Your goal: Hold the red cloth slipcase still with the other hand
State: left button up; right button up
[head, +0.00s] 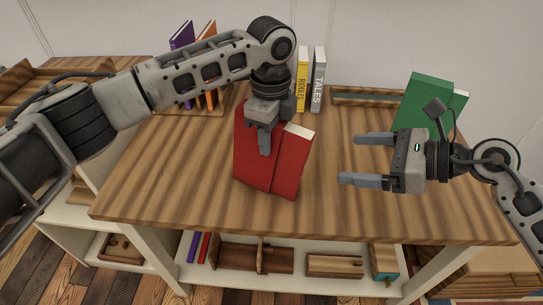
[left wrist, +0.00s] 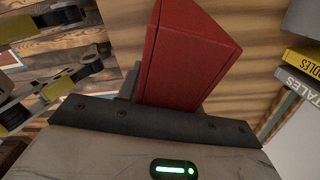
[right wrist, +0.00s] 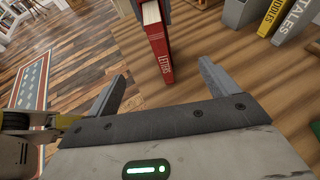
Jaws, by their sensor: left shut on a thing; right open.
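The red cloth slipcase (head: 251,165) stands on the wooden table in the head view. A red book (head: 290,165) with pale pages shows at its right side, partly out of it. The book's spine, lettered LETTERS, faces the camera in the right wrist view (right wrist: 161,50). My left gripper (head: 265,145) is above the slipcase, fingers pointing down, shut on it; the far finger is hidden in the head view. Red cloth also fills the middle of the left wrist view. My right gripper (head: 364,160) is open and empty, to the right of the book, its fingers pointing towards the spine, apart from it.
A green book (head: 423,103) stands behind my right gripper. Yellow RIDDLES (head: 302,80) and grey TALES (head: 318,80) books stand at the back. Purple and orange books (head: 207,97) stand at the back left, behind my left arm. The table front (head: 350,220) is clear.

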jog(key=v, duration=0.4)
jog(key=shift+d, duration=0.1)
jog(key=shift+s+d, duration=0.1)
jog(key=shift+d, duration=0.1)
jog(key=c, duration=0.4)
jog(key=f, duration=0.2)
jog(key=f+h, duration=0.1)
jog(key=w+a+f+g+h, duration=0.1)
jog(key=f, duration=0.1)
jog(key=shift+f, duration=0.4)
grip_shut()
jog(key=h, duration=0.2)
send_near(297, 193)
jog(key=shift+g, duration=0.4)
jog(key=f, duration=0.2)
jog(key=w+f, duration=0.1)
jog(key=f, duration=0.1)
jog(key=shift+a+f, duration=0.2)
jog(key=shift+a, duration=0.05)
jog(key=shift+w+a+r, duration=0.1)
jog(key=shift+w+a, duration=0.1)
jog(key=shift+a, duration=0.35)
jog(key=shift+w+a, duration=0.2)
jog(key=shift+a, duration=0.35)
jog(key=shift+w+a, duration=0.2)
jog(key=shift+a, duration=0.3)
